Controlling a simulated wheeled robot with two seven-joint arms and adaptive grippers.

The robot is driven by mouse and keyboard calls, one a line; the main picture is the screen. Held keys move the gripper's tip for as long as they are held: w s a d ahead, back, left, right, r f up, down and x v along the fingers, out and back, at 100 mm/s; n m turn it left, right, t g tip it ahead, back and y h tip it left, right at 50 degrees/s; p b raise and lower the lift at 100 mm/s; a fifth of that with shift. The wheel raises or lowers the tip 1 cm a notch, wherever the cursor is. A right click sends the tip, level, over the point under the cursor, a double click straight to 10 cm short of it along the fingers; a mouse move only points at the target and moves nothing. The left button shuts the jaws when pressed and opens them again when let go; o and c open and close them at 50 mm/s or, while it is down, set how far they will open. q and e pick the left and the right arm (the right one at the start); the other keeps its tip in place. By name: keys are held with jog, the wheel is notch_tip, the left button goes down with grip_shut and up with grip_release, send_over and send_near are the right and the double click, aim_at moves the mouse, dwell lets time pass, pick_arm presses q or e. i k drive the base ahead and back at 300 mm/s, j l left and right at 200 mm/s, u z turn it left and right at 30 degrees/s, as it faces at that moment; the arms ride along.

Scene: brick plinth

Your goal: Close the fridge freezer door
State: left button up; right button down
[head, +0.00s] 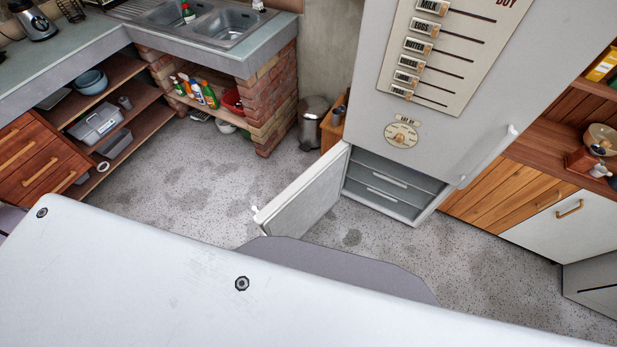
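The fridge freezer (365,120) stands upright at the right of centre, with its tall upper door shut. Its lower freezer door (308,198) is swung wide open toward the left and toward me. A small white handle (256,209) shows at the door's free edge. The open freezer compartment (393,187) shows drawers inside. The upper door has a long white handle (490,155) on its right side. Neither of my grippers is in view.
A counter with a sink (215,25) on brick supports (270,105) runs along the left and back. A metal bin (312,120) stands left of the fridge. Wooden cabinets (510,195) adjoin its right side. Speckled floor (190,190) lies clear left of the open door.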

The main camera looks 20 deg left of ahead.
aim_at(294, 211)
jog(key=j+z, duration=0.2)
jog(key=j, duration=0.25)
jog(key=j+z, duration=0.15)
jog(key=j, duration=0.35)
jog(key=j+z, duration=0.2)
jog(key=j, duration=0.25)
jog(key=k+j+z, duration=0.15)
jog(key=j, duration=0.3)
jog(key=j+z, duration=0.2)
jog(key=j, duration=0.3)
jog(key=k+j+z, duration=0.2)
jog(key=j, duration=0.2)
jog(key=k+j+z, duration=0.15)
jog(key=j, duration=0.25)
jog(key=k+j+z, duration=0.2)
jog(key=j, duration=0.2)
